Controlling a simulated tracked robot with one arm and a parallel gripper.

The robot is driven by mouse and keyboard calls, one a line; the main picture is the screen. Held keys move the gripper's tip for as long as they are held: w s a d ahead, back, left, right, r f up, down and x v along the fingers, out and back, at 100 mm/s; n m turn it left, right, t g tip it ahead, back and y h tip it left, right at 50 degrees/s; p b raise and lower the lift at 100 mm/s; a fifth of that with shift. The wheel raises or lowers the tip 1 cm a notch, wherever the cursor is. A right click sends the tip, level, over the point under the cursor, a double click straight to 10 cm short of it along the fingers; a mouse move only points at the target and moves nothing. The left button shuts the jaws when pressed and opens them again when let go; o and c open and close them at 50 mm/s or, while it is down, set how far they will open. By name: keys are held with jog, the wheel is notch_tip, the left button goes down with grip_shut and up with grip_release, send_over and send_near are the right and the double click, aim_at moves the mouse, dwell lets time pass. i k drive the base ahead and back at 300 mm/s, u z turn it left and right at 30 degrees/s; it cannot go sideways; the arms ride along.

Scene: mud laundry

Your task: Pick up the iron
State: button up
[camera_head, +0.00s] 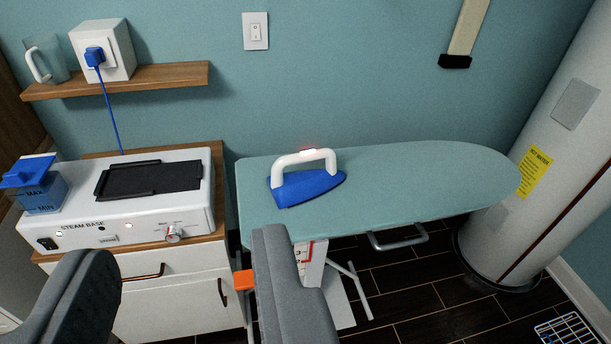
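The iron (305,188) has a blue body and a white handle. It rests flat on the teal ironing board (430,180), near the board's left end, with its tip to the right. My gripper (180,270) is open at the bottom of the view, its two grey fingers wide apart and nothing between them. The iron is beyond the right finger and up from it in the picture, apart from the gripper. The right finger covers part of the board's front left edge.
A white steam base (120,235) with a dark pad stands on a drawer cabinet (175,300) at left. A shelf (150,78) above holds a glass mug (46,62) and a white box (103,50). A white water heater (545,150) stands at right. The board's right half is bare.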

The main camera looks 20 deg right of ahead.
aim_at(289, 190)
jog(key=k, duration=0.55)
jog(key=u, duration=0.3)
jog(key=i, duration=1.15)
jog(key=z, duration=0.5)
jog(key=i, duration=0.95)
jog(key=z, duration=0.8)
jog(key=k, duration=0.65)
jog(key=z, duration=0.25)
jog(key=i, duration=0.65)
jog(key=u, duration=0.1)
